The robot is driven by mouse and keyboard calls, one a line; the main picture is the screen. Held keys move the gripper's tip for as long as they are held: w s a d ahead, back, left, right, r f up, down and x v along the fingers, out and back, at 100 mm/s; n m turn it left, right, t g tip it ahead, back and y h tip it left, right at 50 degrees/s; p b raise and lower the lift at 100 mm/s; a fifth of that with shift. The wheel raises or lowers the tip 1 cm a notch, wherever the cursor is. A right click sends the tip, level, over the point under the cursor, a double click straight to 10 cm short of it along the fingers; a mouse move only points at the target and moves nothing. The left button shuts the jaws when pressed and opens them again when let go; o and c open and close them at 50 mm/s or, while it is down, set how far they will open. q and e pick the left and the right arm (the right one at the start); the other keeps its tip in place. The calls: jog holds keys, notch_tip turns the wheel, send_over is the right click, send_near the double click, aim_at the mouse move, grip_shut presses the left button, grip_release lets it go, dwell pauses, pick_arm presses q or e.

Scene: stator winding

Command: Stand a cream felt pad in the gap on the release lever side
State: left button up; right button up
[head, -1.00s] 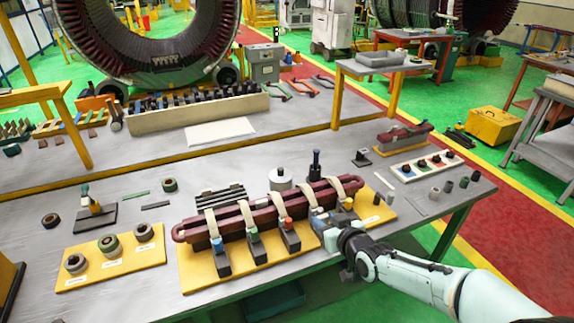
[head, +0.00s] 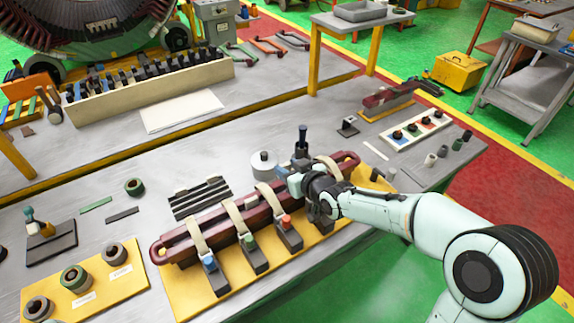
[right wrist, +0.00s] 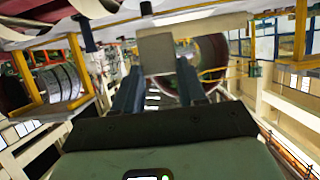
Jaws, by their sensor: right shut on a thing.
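A maroon coil (head: 225,222) with a long slot lies across a yellow fixture board (head: 190,296), held by cream straps and clamps with coloured tops. My right gripper (head: 294,184) is at the coil, near its right part. In the right wrist view, the gripper (right wrist: 160,68) is shut on a pale cream pad (right wrist: 170,50) that covers the fingertips. In the head view, this pad is hard to make out at the gripper. Another small cream piece (head: 250,204) shows at the coil between two straps. A black upright lever-like post (head: 301,142) stands behind the coil. My left gripper is out of view.
A board with tape rolls (head: 98,288) is at lower left.

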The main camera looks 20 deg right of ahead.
jog(key=shift+w+f+b, duration=0.1)
jog(key=shift+f+b, duration=0.95)
jog(key=shift+f, duration=1.3)
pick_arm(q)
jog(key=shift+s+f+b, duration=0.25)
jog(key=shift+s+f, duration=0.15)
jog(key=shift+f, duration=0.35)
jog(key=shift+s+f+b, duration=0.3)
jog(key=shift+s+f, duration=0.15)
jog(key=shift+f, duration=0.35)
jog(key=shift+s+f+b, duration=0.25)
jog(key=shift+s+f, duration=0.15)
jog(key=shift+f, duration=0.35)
pick_arm(e)
jog(key=shift+f, duration=0.8)
jog(key=o, duration=1.2)
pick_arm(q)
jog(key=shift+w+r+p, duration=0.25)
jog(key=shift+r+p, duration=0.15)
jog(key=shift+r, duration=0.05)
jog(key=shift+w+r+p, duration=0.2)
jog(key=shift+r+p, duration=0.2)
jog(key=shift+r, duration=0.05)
pick_arm(e)
jog(key=v, duration=1.3)
jog(key=shift+d+r, duration=0.1)
